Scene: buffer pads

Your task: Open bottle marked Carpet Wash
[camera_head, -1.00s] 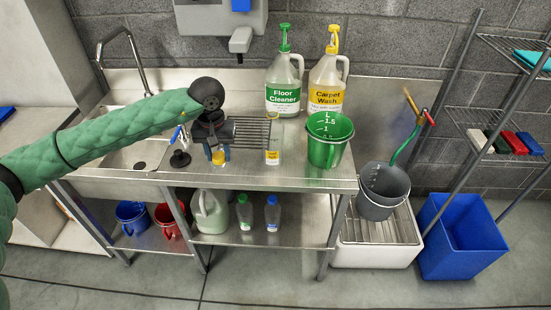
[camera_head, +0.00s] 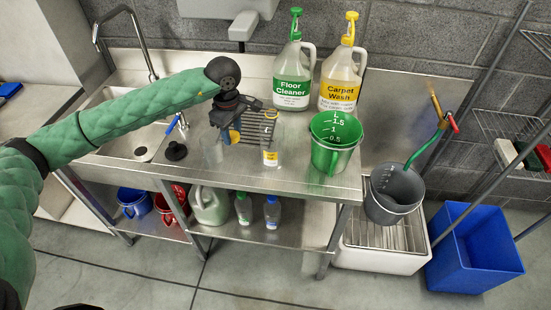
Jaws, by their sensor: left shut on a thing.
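A small clear bottle with a yellow label (camera_head: 270,157) stands on the steel counter. Its label is too small to read, and a pale yellowish patch shows at its top. A large jug marked Carpet Wash (camera_head: 340,92), with a yellow pump top, stands at the back beside a green-topped jug marked Floor Cleaner (camera_head: 291,90). My left gripper (camera_head: 234,138) is shut on a small yellow thing, apparently a cap, just left of the small bottle. Its fingers partly hide what it holds. A clear, unlabelled container (camera_head: 212,151) stands left of the gripper. My right gripper is out of view.
A green measuring bucket (camera_head: 332,154) stands to the right of the small bottle. A wire rack (camera_head: 254,122) lies behind the gripper. The sink and tap (camera_head: 124,42) are at the left.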

